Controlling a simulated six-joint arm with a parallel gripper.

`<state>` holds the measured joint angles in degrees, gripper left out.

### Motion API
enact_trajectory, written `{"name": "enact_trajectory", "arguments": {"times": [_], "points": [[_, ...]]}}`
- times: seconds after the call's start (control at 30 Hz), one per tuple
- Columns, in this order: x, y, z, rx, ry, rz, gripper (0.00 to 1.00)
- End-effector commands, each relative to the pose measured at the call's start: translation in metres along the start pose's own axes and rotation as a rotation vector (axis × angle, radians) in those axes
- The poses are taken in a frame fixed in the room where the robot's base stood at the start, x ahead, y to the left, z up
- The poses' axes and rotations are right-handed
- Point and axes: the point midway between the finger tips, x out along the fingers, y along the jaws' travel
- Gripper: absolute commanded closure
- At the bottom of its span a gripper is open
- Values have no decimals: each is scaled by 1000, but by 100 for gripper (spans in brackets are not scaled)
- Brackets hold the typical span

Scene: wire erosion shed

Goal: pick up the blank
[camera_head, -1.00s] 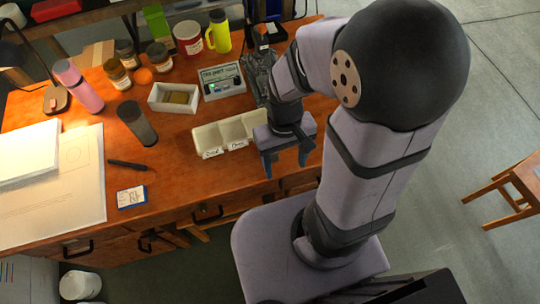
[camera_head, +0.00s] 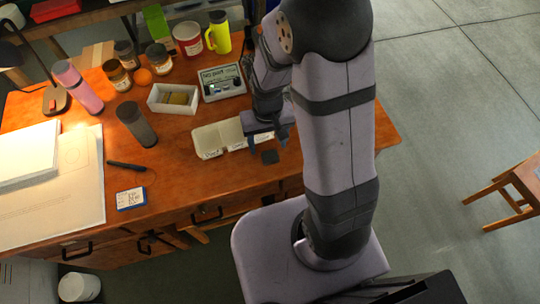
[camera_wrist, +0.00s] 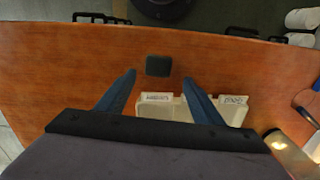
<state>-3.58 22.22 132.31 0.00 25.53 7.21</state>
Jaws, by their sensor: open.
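The blank is most likely the small dark grey square (camera_head: 270,157) lying flat on the wooden table, in front of the white divided tray. In the wrist view the dark square (camera_wrist: 158,66) lies beyond and between my open fingertips. My gripper (camera_wrist: 158,75) is open and empty, its two blue fingers spread wide. In the head view my gripper (camera_head: 266,146) hangs just behind the square, over the tray's right side, partly hidden by my arm. Nothing is between the fingers; the height above the table is hard to tell.
The white divided tray (camera_head: 206,140) with labels stands beside the square; it also shows in the wrist view (camera_wrist: 165,111). A white box (camera_head: 160,107) and a boxed device (camera_head: 221,80) stand behind. A dark cup (camera_head: 137,127) is left. The table front by the square is clear.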

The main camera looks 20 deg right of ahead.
Motion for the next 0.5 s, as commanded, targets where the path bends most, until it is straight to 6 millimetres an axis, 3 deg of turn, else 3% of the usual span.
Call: {"name": "enact_trajectory", "arguments": {"times": [0.27, 0.5], "points": [[7, 1, 2, 0, -3, 0, 39], [31, 5, 8, 0, -5, 1, 39]]}}
